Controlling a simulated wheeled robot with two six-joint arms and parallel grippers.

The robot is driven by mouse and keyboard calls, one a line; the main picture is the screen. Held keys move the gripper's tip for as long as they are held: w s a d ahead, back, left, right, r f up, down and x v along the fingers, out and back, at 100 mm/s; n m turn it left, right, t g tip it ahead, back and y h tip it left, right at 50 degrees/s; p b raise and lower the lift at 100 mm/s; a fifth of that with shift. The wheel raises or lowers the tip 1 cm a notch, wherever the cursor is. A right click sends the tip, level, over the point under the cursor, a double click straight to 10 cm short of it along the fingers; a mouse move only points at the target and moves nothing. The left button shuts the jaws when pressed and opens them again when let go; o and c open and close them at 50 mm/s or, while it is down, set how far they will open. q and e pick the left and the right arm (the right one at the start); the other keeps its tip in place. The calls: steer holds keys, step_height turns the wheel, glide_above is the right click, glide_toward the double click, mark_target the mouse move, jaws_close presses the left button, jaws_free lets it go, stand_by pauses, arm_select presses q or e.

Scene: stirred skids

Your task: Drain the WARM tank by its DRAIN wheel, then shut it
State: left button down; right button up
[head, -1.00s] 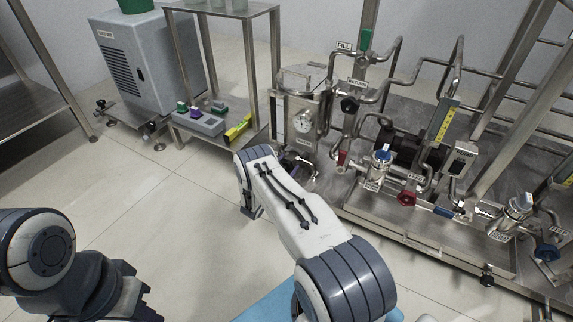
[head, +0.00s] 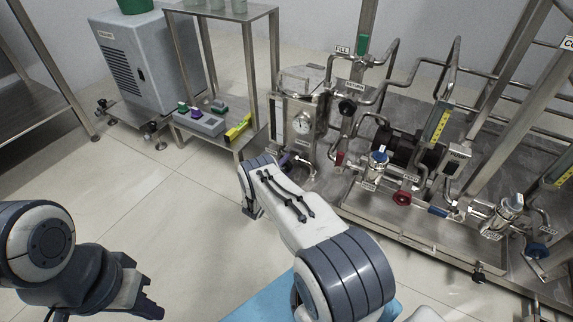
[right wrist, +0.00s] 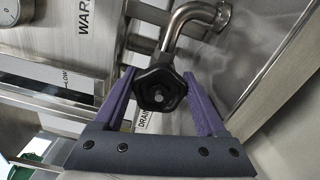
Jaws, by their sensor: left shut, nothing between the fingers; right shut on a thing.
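The WARM tank (head: 296,106) is a steel vessel with a round gauge, left of the pipework in the head view. Its WARM lettering (right wrist: 85,16) shows in the right wrist view. The black DRAIN wheel (right wrist: 160,88) sits below a bent steel pipe, with a partly covered DRAIN label beside it. My right gripper (right wrist: 160,100) has its purple fingers on either side of this wheel, shut on it. In the head view my forearm largely hides the wheel. My left gripper (head: 150,308) is shut and empty at the bottom left, far from the tank.
A steel stand (head: 240,140) and a grey cabinet (head: 140,70) stand left. The floor between is clear.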

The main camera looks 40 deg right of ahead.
steer(key=m+p, duration=0.1)
steer(key=m, duration=0.3)
steer(key=shift+f+m, duration=0.15)
steer(key=shift+m, duration=0.15)
steer(key=m+p, duration=0.2)
steer(key=m, duration=0.3)
steer(key=shift+a+f, duration=0.1)
steer(key=m+p, duration=0.1)
steer(key=m, duration=0.5)
steer(key=shift+w+f, duration=0.1)
steer(key=m+p, duration=0.1)
steer(key=m, duration=0.3)
steer(key=shift+m, duration=0.3)
steer(key=o, duration=1.3)
steer(key=shift+w, duration=0.1)
